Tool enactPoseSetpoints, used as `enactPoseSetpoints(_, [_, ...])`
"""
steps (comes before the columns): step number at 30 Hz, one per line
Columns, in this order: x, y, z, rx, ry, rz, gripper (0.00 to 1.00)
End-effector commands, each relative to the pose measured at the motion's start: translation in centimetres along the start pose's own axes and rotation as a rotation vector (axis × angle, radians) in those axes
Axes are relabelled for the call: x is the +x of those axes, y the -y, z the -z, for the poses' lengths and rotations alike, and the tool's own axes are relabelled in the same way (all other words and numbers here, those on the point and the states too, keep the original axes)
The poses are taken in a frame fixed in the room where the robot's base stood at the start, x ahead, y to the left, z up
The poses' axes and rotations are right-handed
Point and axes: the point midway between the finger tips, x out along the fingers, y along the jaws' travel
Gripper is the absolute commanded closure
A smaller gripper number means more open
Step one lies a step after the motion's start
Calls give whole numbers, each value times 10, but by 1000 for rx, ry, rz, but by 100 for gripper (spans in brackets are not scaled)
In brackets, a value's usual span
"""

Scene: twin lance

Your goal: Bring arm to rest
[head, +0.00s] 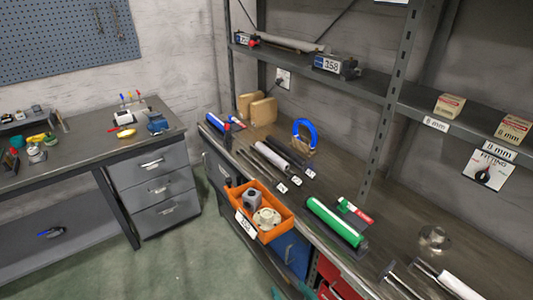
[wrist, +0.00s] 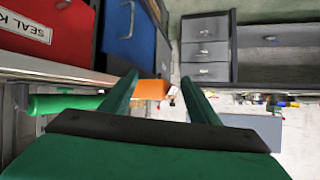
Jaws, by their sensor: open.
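The wrist view appears upside down. Beyond the fingers, part of the orange bin (wrist: 152,90) shows, partly hidden by the left finger.
The long workbench (head: 400,232) carries a green cylinder (head: 334,221), metal rods and a blue horseshoe shape (head: 306,128). A shelf (head: 370,84) runs above it. A drawer desk (head: 153,168) stands left. Green floor (head: 185,265) is clear between them.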

Motion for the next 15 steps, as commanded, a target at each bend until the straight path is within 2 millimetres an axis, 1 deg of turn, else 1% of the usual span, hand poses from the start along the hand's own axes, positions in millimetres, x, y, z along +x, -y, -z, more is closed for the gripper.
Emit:
enactPoseSetpoints(1, [0, 4, -17, 22, 7, -25, 45])
enactPoseSetpoints(6, [-8, 10, -58, 79, -6, -129, 45])
enactPoseSetpoints(11, [-25, 18, -93, 105, -26, -214, 45])
enactPoseSetpoints(15, [-47, 29, -117, 109, -55, -276, 45])
